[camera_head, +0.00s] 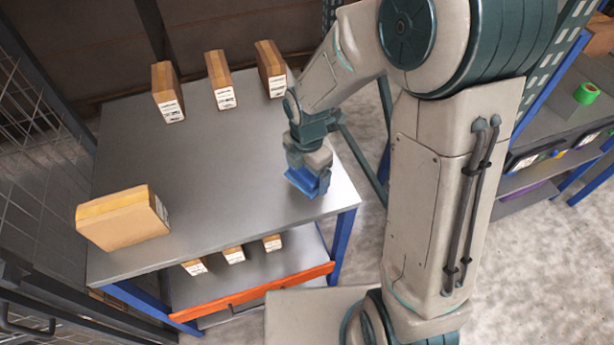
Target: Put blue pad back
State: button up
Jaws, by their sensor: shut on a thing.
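The blue pad (301,181) is a small flat blue piece near the right front corner of the grey table top (215,150). My gripper (308,182) points down over that corner and is shut on the blue pad. My fingers and wrist hide part of the pad. I cannot tell whether the pad touches the table top or is held just above it.
Several tan boxes stand at the table's back edge, one of them at the left (167,93). A larger tan box (123,218) lies at the front left. Small boxes sit on the lower shelf (233,255) above an orange bar (262,291). Shelving with green tape (586,92) stands at right. The table's middle is clear.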

jog(key=shift+f, duration=1.1)
jog(key=shift+f, duration=0.15)
jog(key=o, duration=0.7)
notch_tip(320, 180, up, 12)
jog(key=shift+r+p, duration=0.15)
jog(key=shift+p, duration=0.4)
jog(key=shift+s+d+r+m, duration=0.2)
jog(key=shift+d+r+m, duration=0.15)
jog(key=shift+m, duration=0.25)
jog(key=shift+s+d+r+m+t, duration=0.65)
jog(key=shift+s+d+m, duration=1.25)
jog(key=shift+m, duration=2.25)
jog(key=shift+s+d+r+m+t, duration=0.3)
jog(key=shift+s+d+r+m, duration=1.25)
jog(key=shift+m, duration=2.55)
jog(key=shift+s+d+r+m+t, duration=0.45)
jog(key=shift+s+d+m, duration=1.85)
jog(key=shift+m, duration=1.85)
